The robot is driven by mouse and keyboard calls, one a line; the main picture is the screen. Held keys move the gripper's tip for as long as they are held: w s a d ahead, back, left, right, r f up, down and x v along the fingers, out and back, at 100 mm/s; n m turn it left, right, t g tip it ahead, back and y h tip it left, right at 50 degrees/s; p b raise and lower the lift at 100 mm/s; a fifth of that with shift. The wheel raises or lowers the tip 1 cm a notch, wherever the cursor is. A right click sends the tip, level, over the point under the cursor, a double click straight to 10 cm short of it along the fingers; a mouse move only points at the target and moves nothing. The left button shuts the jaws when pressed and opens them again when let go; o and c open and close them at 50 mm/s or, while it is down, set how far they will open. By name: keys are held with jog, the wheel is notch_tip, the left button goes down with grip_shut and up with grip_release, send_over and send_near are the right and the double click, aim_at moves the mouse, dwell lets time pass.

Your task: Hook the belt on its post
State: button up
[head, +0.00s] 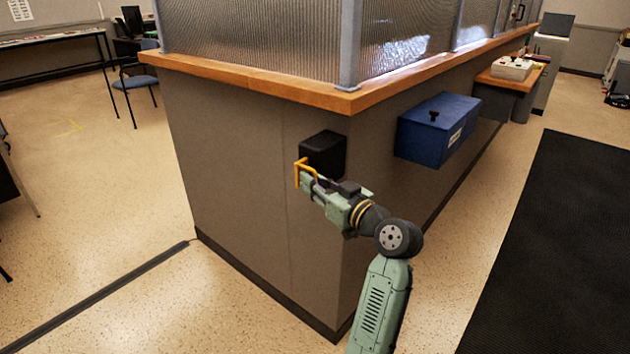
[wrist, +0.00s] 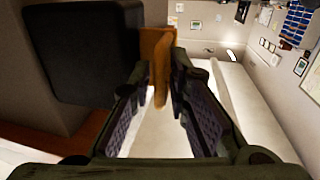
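A black box (head: 323,153), which may be the belt's housing, is on the grey counter wall below the wooden ledge. It shows large and dark at upper left in the wrist view (wrist: 85,52). An orange, hook-shaped piece (head: 298,170), perhaps the belt's end, is in front of the box's left side. In the wrist view the orange piece (wrist: 158,50) is between the fingertips. My gripper (wrist: 161,72) looks open around it, with gaps beside its lower part; contact at the tips is unclear. I cannot make out a post or a stretched belt.
The wooden ledge (head: 270,84) with ribbed glass overhangs the wall. A blue box (head: 437,128) is mounted to the right of the black box. A black mat (head: 565,240) covers the floor at right. A chair (head: 134,84) stands far left. The floor at left is mostly clear.

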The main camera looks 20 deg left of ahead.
grip_shut()
dwell(0.7)
